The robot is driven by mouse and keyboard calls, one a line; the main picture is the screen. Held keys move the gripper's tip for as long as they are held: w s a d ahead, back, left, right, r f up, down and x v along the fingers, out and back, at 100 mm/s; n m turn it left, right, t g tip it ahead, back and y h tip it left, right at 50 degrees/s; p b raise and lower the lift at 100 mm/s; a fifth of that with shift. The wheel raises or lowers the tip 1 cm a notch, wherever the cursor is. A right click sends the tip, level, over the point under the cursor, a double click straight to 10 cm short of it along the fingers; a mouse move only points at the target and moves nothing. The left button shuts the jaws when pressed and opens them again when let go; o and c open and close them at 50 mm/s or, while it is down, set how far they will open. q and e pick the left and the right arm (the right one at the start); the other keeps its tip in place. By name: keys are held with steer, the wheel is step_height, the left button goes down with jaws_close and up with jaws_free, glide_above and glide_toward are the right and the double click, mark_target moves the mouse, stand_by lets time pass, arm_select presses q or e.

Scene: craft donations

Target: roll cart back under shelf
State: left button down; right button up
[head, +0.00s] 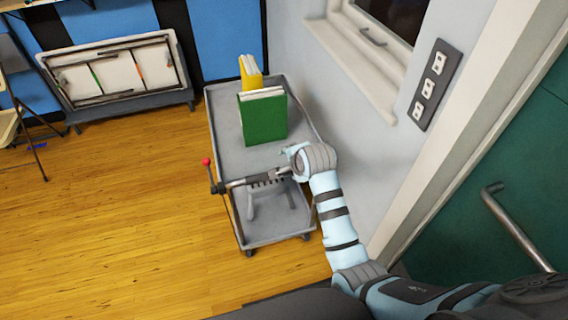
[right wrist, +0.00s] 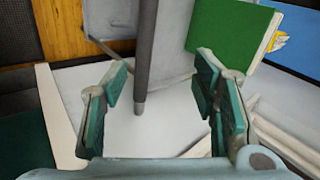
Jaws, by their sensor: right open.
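The grey two-tier cart (head: 228,150) stands on the wood floor beside the right wall. My right gripper (head: 288,152) is at the right part of this end. In the right wrist view its teal-padded fingers are open (right wrist: 160,100), with the grey bar (right wrist: 147,55) showing in the gap; I cannot tell if they touch. My left gripper is out of view.
A folded white-topped table or rack (head: 115,72) stands against the blue wall at the back left. A green door (head: 535,150) with a metal handle is at the right. Bare floor (head: 140,190) lies left of the cart.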

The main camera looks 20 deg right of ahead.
steer(key=s+f+m, duration=0.1)
steer(key=b, duration=0.2)
glide_toward(285, 173)
steer(key=shift+m+g, duration=0.3)
steer(key=x, duration=0.4)
steer(key=shift+w+d+r, duration=0.1)
steer(key=shift+w+d, duration=0.05)
steer(key=shift+w, duration=0.1)
steer(key=b+x, duration=0.7)
steer(key=b, duration=0.1)
steer(key=shift+w+b, duration=0.15)
steer(key=shift+b, duration=0.25)
steer(key=shift+r, duration=0.1)
jaws_close()
